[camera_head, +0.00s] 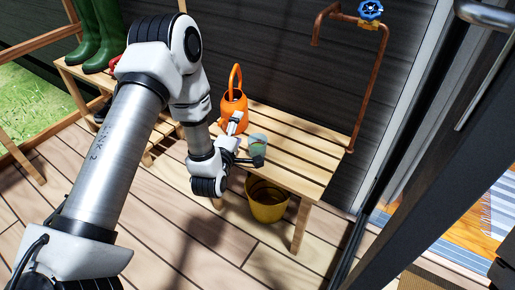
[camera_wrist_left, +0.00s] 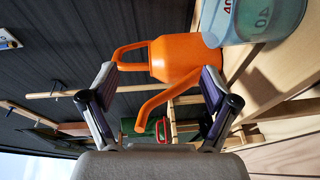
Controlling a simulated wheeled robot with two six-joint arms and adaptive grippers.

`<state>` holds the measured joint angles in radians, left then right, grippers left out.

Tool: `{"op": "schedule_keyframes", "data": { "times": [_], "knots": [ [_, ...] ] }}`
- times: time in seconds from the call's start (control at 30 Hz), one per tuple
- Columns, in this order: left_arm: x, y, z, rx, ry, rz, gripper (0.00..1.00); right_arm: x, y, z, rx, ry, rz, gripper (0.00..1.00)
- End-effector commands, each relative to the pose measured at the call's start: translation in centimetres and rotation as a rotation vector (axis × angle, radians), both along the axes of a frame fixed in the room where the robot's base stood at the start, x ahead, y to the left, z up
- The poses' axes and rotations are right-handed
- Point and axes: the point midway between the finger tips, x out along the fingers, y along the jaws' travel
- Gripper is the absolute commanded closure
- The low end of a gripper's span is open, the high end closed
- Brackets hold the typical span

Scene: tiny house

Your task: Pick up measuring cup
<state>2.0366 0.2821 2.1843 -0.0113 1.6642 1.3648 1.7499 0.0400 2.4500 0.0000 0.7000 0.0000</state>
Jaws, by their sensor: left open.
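The measuring cup (camera_head: 258,145), a clear greenish cup with markings, stands upright on the slatted wooden bench. My left gripper (camera_head: 247,141) is open beside the cup, with one finger towards the orange watering can and the other at the cup's near side. In the wrist view the left gripper's fingers (camera_wrist_left: 160,92) are spread with nothing held between them. Whether a finger touches the cup I cannot tell. My right gripper is out of view.
An orange watering can (camera_head: 233,108) stands on the bench (camera_head: 300,155) just behind the gripper. A yellow bucket (camera_head: 267,203) sits under the bench. Green boots (camera_head: 100,38) stand at the back left. A copper pipe (camera_head: 371,90) with a blue valve rises at the bench's right.

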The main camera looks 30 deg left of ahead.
Motion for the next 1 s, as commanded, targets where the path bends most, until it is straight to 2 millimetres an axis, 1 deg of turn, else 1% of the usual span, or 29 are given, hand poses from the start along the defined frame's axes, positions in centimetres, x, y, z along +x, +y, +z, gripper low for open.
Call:
{"op": "schedule_keyframes", "data": {
  "times": [0.03,0.2,0.3,0.4,0.47,0.57,0.73,0.83,0.9,1.0],
  "knots": [
    [-0.8,-1.1,-1.5,0.192,0.061,-0.034,0.13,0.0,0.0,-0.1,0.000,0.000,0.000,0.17],
    [-3.4,-4.1,-5.2,0.897,0.231,-0.159,0.13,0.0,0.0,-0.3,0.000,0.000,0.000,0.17],
    [-4.6,-5.4,-6.7,1.211,0.289,-0.217,0.13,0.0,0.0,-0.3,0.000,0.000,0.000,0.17],
    [-5.3,-6.1,-7.4,1.393,0.316,-0.248,0.13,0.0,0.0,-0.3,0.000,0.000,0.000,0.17],
    [-5.2,-6.2,-7.7,1.443,0.322,-0.255,0.13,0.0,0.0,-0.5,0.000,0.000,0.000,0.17],
    [-4.1,-6.1,-8.0,1.459,0.323,-0.255,0.13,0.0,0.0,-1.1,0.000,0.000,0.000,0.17],
    [-1.7,-5.6,-8.3,1.455,0.323,-0.253,0.13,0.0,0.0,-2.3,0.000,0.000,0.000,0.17],
    [0.1,-5.2,-8.5,1.454,0.320,-0.251,0.13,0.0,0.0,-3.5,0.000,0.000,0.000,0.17],
    [1.3,-5.1,-8.5,1.454,0.322,-0.253,0.13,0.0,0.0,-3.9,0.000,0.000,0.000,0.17],
    [2.2,-5.0,-8.4,1.455,0.324,-0.255,0.13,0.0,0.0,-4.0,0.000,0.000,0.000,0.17]
  ]
}}
